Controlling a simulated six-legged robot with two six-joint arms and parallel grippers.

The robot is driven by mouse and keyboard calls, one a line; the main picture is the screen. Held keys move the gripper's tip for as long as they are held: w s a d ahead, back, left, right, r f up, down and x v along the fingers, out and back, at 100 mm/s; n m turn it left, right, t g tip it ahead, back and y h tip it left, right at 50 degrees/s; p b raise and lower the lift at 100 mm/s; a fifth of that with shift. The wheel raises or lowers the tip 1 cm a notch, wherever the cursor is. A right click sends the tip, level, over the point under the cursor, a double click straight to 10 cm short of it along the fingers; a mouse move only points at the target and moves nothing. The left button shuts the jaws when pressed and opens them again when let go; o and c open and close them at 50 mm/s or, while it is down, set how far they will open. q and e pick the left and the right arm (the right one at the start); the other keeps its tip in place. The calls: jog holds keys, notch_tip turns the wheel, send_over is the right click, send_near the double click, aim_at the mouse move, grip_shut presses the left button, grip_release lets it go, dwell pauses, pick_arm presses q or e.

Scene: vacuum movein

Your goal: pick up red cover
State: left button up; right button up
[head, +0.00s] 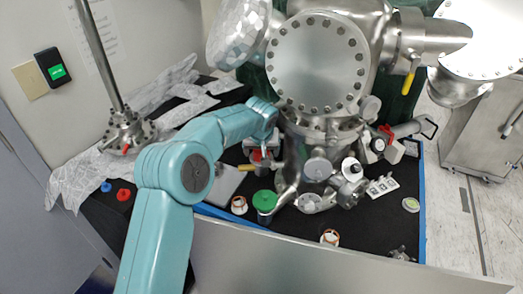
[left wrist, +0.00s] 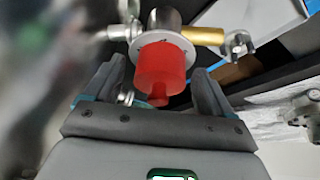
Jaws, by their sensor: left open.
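The red cover (left wrist: 160,68) is a red cylinder on the end of a metal fitting with a pale flange (left wrist: 178,42) in the left wrist view. A small part of the red cover (head: 258,156) shows in the head view, below my gripper. My left gripper (left wrist: 157,78) is open, with one finger on each side of the red cover. Gaps show between the fingers and the cover. In the head view my left gripper (head: 263,142) is partly hidden by my teal arm. My right gripper is not in view.
The steel vacuum chamber (head: 315,65) stands just right of my left gripper. A green-topped can (head: 265,201) and copper rings (head: 239,205) lie on the black table. Red and blue caps (head: 124,194) lie at the left. A brass-coloured bar (left wrist: 202,36) is beside the cover.

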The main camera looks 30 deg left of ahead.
pick_arm(q)
jog(key=c, duration=1.1)
jog(key=shift+o, duration=0.2)
